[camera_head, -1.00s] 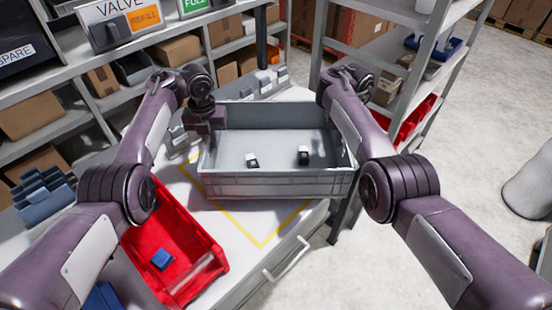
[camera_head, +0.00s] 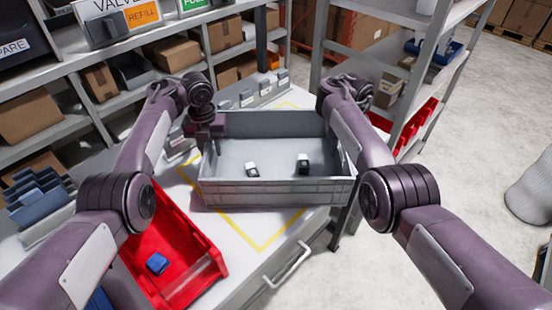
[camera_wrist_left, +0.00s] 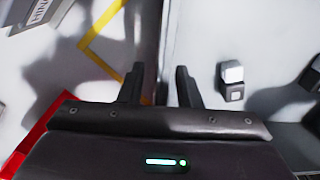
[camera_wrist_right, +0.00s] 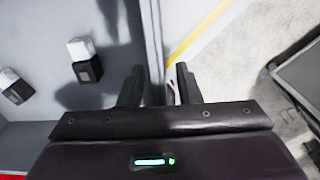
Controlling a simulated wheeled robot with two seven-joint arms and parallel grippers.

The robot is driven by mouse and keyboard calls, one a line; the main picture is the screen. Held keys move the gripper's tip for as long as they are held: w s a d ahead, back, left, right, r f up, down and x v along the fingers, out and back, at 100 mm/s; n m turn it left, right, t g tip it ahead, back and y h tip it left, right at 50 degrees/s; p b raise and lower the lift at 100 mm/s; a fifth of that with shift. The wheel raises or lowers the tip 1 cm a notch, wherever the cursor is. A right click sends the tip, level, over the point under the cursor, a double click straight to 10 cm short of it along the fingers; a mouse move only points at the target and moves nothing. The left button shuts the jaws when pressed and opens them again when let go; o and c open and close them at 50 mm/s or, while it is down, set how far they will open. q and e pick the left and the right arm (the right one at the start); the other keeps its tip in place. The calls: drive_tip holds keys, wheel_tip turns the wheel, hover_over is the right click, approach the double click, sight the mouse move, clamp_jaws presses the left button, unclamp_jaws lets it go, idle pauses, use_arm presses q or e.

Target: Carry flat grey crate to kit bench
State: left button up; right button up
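The flat grey crate (camera_head: 275,193) is in the middle of the head view, over a yellow-outlined area on a pale bench top (camera_head: 232,228). It reaches past the bench's right edge; I cannot tell how far it is off the surface. Inside stand two small black-and-white items, one left (camera_head: 252,169) and one right (camera_head: 303,164). My left gripper (camera_wrist_left: 159,88) has its fingers on both sides of the crate's left wall. My right gripper (camera_wrist_right: 159,86) has its fingers on both sides of the right wall. Both seem shut on it; exact contact is hidden.
A red bin (camera_head: 203,281) holding a blue piece (camera_head: 157,263) stands at front left. Grey holders (camera_head: 263,90) line the bench behind the crate. Shelving (camera_head: 425,85) with red bins (camera_head: 412,130) stands close on the right. Open floor (camera_head: 500,125) lies beyond it.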

use_arm(q)
wheel_tip(320, 180, up, 11)
drive_tip(key=shift+r, duration=0.35)
use_arm(e)
drive_tip(key=shift+r, duration=0.15)
wheel_tip(320, 180, up, 12)
drive_tip(key=shift+f, duration=0.15)
idle(0.4)
